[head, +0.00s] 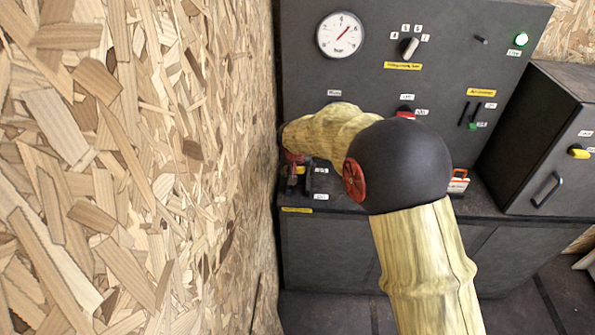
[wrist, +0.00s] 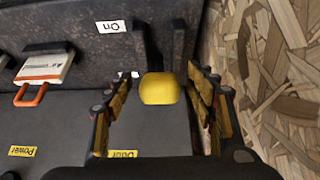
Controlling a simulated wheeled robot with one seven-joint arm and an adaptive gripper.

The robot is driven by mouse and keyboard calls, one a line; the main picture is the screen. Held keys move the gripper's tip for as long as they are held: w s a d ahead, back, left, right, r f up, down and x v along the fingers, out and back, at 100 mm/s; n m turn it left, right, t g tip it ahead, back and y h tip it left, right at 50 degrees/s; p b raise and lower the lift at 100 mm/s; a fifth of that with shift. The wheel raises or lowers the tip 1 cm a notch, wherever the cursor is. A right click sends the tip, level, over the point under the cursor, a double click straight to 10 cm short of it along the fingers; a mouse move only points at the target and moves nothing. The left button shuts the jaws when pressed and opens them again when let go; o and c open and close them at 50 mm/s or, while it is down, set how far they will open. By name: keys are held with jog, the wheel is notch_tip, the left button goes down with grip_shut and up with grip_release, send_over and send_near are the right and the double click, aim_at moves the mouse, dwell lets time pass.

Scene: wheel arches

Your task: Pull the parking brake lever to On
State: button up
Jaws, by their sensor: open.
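A rounded yellow knob (wrist: 160,88), which looks like the end of the parking brake lever, shows in the wrist view. My gripper (wrist: 159,98) is open, with one finger on each side of the knob and gaps visible between. A white "On" label (wrist: 112,26) reads upside down beyond it. In the head view my gripper (head: 297,180) is at the console's left end, close to the wood-chip wall. My arm hides part of the console there, and the lever's shaft cannot be made out clearly.
The wood-chip wall (head: 140,170) stands close beside my gripper. A padlock-like tag (wrist: 44,69) sits along the console. A dark cabinet (head: 545,125) stands right.

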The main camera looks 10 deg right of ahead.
jog(key=v, duration=1.1)
jog(key=shift+s+r, duration=0.2)
jog(key=shift+r, duration=0.05)
jog(key=s+f+n+g, duration=0.2)
jog(key=s+f+n, duration=0.1)
jog(key=s, duration=0.8)
jog(key=s+d+r+t+y+p, duration=0.1)
jog(key=s+r, duration=0.5)
jog(key=s, duration=0.6)
jog(key=s+d+r+t+p, duration=0.1)
jog(key=s+r, duration=0.5)
jog(key=s, duration=0.7)
jog(key=shift+s+d+r+n+y+p, duration=0.25)
jog(key=shift+s+r+n+y+p, duration=0.05)
jog(key=shift+r+y, duration=0.1)
